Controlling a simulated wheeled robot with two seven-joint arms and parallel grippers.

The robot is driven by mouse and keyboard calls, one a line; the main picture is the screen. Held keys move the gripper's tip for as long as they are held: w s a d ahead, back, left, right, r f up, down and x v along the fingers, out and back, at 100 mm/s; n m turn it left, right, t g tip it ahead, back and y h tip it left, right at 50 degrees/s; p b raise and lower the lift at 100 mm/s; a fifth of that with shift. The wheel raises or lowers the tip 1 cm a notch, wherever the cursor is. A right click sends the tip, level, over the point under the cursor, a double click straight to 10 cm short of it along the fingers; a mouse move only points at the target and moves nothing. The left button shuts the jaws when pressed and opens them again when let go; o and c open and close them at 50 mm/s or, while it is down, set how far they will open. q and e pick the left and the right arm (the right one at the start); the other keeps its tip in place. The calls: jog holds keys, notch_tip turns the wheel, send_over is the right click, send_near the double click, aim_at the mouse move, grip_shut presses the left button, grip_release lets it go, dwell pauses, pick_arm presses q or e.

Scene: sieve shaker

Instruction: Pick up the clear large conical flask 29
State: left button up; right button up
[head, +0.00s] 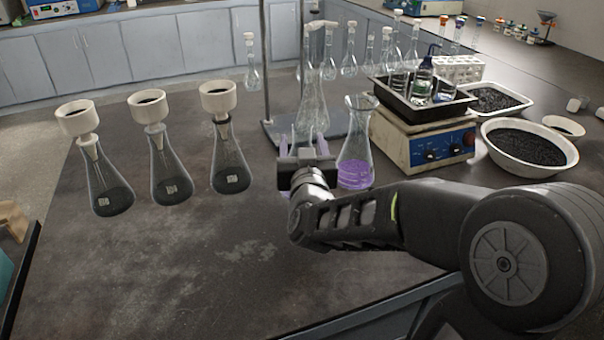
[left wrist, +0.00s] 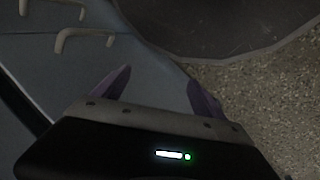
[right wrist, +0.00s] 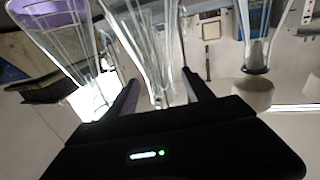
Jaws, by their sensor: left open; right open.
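The clear large conical flask (head: 313,105) stands upright on the dark bench near a stand. It is clear, tall-necked and looks empty. My right gripper (head: 304,145) is open in front of its lower part, and its purple fingers partly cover it. In the right wrist view, clear glass (right wrist: 155,60) rises between the open fingers (right wrist: 160,95). I cannot tell whether the fingers touch it. My left gripper (left wrist: 157,88) is open and empty in the left wrist view, below the bench edge over the floor; it is not in the head view.
A flask with purple liquid (head: 355,150) stands close to the right of my right gripper. Three funnel-topped flasks (head: 165,165) stand to the left. A scale (head: 425,140) bears a black tray (head: 440,112). Bowls of black grains (head: 525,150) stand right. The front bench is clear.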

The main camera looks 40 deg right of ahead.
jog(key=x, duration=0.5)
jog(key=shift+d, duration=0.1)
dwell(0.5)
grip_shut()
dwell(0.4)
dwell(0.9)
